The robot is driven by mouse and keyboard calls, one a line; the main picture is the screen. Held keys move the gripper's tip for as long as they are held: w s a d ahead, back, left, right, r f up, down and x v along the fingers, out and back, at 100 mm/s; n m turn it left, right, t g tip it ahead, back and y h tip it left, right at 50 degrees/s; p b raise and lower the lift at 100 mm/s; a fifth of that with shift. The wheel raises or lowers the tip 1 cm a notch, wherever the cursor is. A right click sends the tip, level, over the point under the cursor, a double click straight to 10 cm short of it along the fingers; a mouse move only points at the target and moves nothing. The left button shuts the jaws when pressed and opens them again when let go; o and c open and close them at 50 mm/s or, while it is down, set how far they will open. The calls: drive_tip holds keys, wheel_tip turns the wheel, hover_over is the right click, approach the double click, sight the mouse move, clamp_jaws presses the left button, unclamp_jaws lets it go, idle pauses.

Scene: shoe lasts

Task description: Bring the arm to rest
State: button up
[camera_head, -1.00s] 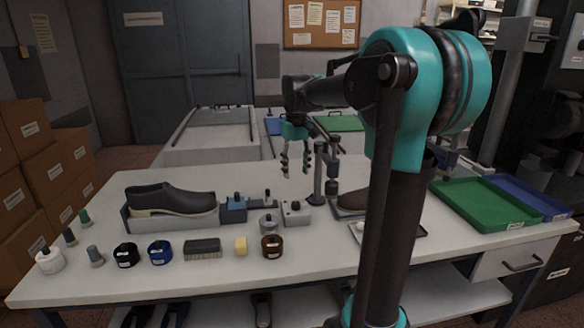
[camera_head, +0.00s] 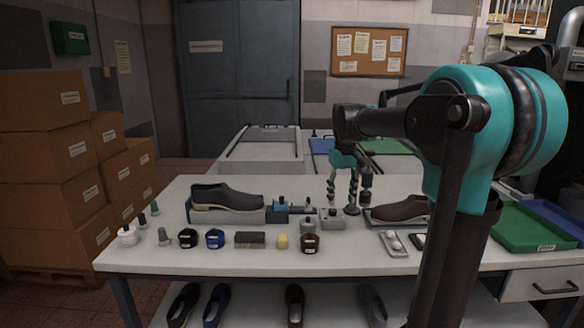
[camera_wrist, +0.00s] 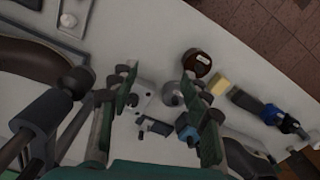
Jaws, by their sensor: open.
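My gripper (camera_head: 342,190) hangs from my arm over the white workbench (camera_head: 150,252), fingers pointing down and apart, with nothing between them. In the wrist view my gripper (camera_wrist: 165,120) is open above a grey block (camera_wrist: 135,100) and a small round metal pot (camera_wrist: 172,93). My teal arm fills the right of the head view and hides part of the bench.
A dark shoe (camera_head: 226,197) lies on a grey stand at left; a brown shoe (camera_head: 402,210) lies right of my gripper. Jars, a brush (camera_head: 250,240) and a yellow block (camera_head: 282,241) line the front. Cardboard boxes (camera_head: 40,190) stand left; a green tray (camera_head: 530,228) lies right.

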drive_tip(key=s+d+f+m+t, duration=0.1)
drive_tip(key=s+d+f+t, duration=0.1)
drive_tip(key=s+f, duration=0.9)
drive_tip(key=s+d+f+m+t, duration=0.1)
drive_tip(key=s+f+m+t, duration=0.1)
drive_tip(key=s+f, duration=0.9)
drive_tip(key=shift+s+d+f, duration=0.3)
drive_tip(key=shift+d+f, duration=0.05)
drive_tip(key=shift+f, duration=0.15)
